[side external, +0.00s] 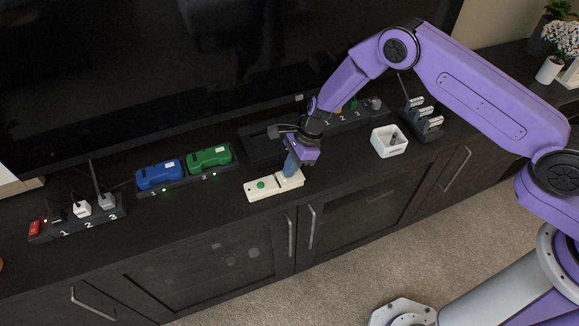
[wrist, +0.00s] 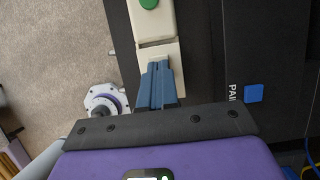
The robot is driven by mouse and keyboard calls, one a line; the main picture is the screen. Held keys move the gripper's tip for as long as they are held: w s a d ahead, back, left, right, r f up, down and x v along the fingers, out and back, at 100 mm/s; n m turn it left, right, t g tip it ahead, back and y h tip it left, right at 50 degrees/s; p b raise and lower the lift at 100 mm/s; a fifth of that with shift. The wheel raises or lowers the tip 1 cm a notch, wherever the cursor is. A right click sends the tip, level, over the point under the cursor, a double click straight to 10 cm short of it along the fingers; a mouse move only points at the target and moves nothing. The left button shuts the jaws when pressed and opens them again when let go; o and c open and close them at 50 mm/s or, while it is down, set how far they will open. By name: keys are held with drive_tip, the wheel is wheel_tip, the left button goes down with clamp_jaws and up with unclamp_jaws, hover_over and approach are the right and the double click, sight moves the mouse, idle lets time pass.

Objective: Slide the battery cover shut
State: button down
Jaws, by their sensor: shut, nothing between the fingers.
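A cream device (side external: 258,192) with a green button lies on the dark cabinet top; it also shows at the top of the wrist view (wrist: 153,25). Its battery cover (wrist: 147,53) is the cream piece at the end nearer my gripper. A thin dark line separates it from the section with the button. My gripper (wrist: 159,64) points down with its blue fingers shut and empty, over the cover. In the side view my gripper (side external: 288,170) is at the right end of the device and hides part of the cover. I cannot tell whether the fingertips touch it.
Blue (side external: 159,175) and green (side external: 209,157) devices sit in a dock behind. A numbered power strip (side external: 80,221) is at the left. A white open box (side external: 389,141) stands to the right. The cabinet's front edge is close to the cream device.

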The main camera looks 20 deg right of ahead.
sight(297, 173)
drive_tip(key=d, duration=0.4)
drive_tip(key=shift+r, duration=0.4)
drive_tip(key=d+v, duration=0.1)
drive_tip(key=v, duration=0.9)
drive_tip(key=x, duration=1.1)
drive_tip(key=shift+f, duration=0.15)
drive_tip(key=a, duration=0.2)
drive_tip(key=shift+a, duration=0.9)
drive_tip(key=shift+a, duration=1.05)
